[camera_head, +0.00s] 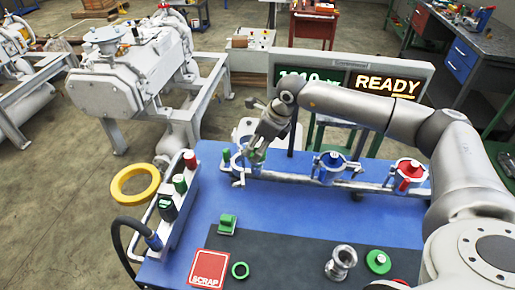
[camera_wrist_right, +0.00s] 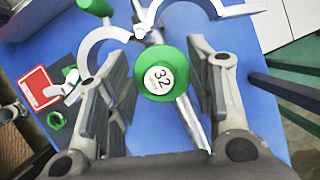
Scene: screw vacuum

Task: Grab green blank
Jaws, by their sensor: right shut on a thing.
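The green blank (camera_wrist_right: 160,80) is round, with a white label reading 32 on its end, and it lies between the two fingers of my right gripper in the right wrist view. The gripper (camera_head: 249,162) is shut on it. In the head view, only a bit of the green blank (camera_head: 258,156) shows, since the gripper covers most of it. It is at the left clamp (camera_head: 238,180) of the metal holder bar. The clamp's curved arms (camera_wrist_right: 100,42) stand spread apart in the wrist view. My left gripper is not in view.
Farther along the bar are a blue piece (camera_head: 331,160) and a red piece (camera_head: 408,172) in clamps. A rack (camera_head: 160,228) with coloured cylinders stands on the left.

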